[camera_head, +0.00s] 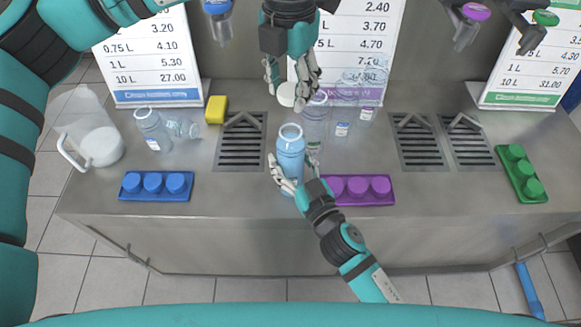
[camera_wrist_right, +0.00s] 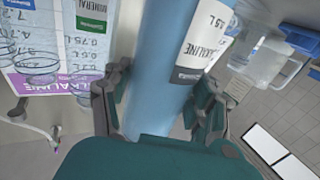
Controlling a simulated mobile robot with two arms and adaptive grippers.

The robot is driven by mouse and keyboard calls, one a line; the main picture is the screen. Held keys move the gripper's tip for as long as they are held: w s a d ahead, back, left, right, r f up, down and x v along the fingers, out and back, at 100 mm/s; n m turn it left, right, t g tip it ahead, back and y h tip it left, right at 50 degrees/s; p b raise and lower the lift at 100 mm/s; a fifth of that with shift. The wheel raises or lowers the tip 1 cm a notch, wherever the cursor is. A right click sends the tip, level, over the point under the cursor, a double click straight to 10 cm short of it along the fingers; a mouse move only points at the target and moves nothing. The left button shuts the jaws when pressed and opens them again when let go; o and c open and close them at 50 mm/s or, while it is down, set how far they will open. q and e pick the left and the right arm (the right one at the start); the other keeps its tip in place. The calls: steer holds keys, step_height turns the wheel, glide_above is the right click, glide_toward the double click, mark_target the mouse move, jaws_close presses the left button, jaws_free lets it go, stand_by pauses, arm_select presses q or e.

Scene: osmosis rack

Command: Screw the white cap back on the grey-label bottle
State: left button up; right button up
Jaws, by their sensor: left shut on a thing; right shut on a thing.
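The blue-tinted bottle (camera_head: 291,150) stands upright over the front of the counter, its mouth open and uncapped. Its white label with a grey band shows in the right wrist view (camera_wrist_right: 200,42). My right gripper (camera_head: 285,183) is shut around the bottle's lower body; its fingers also show in the wrist view (camera_wrist_right: 155,105). My left gripper (camera_head: 290,88) is shut on the white cap (camera_head: 287,95). The cap is above and behind the bottle mouth in the head view, apart from it. Fingers partly hide the cap.
A clear bottle (camera_head: 316,122) stands close behind and right of the held bottle. Blue (camera_head: 157,195), purple (camera_head: 355,198) and green (camera_head: 520,174) cap racks line the counter.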

mark_target(289, 127)
arm_select(q)
steer(key=shift+s+f, duration=0.1)
steer(key=shift+f, duration=2.35)
steer(key=shift+f, duration=0.1)
steer(key=shift+f, duration=0.8)
steer(key=shift+f, duration=0.55)
